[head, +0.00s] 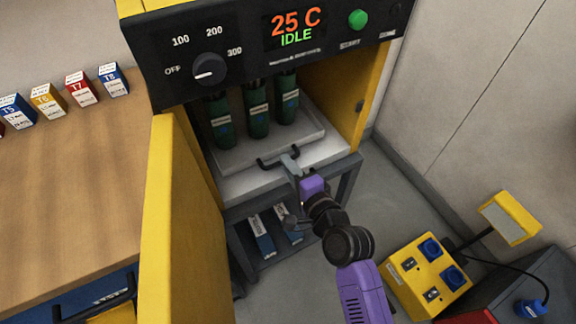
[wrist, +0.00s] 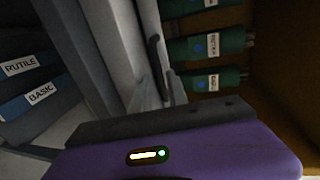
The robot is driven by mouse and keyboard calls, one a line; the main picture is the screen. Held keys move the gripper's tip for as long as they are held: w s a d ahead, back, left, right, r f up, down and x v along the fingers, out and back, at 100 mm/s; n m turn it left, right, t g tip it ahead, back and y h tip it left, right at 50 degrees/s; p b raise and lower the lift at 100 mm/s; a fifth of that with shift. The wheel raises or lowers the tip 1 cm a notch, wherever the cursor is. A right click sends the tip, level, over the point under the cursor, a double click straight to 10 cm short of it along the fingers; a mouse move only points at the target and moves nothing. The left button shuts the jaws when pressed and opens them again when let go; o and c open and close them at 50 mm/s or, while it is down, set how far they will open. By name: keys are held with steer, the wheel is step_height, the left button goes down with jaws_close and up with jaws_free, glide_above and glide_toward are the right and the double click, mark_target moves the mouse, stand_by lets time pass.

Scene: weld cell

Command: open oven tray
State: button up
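The oven tray (head: 240,155) is a pale grey tray inside the open oven, with three green canisters (head: 257,103) standing on it. Its black bar handle (head: 268,162) is on the front edge; it also shows in the wrist view (wrist: 154,56). My gripper (head: 289,163) has its grey fingers at the right part of this handle. The fingers look close together, but the frames do not show clearly whether they are clamped on the bar. In the wrist view my purple gripper body fills the bottom and hides part of the fingers.
The yellow oven door (head: 180,220) stands open on the left, beside a wooden bench (head: 70,170) with small boxes. The control panel (head: 270,45) above reads 25 C IDLE. Blue-and-white boxes (head: 260,237) lie on the shelf below. A yellow socket box (head: 428,275) stands at lower right.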

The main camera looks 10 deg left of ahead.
steer(key=shift+w+a, duration=0.1)
steer(key=shift+w, duration=0.05)
steer(key=shift+c, duration=0.4)
jaws_close()
steer(key=shift+f, duration=0.1)
stand_by(0.9)
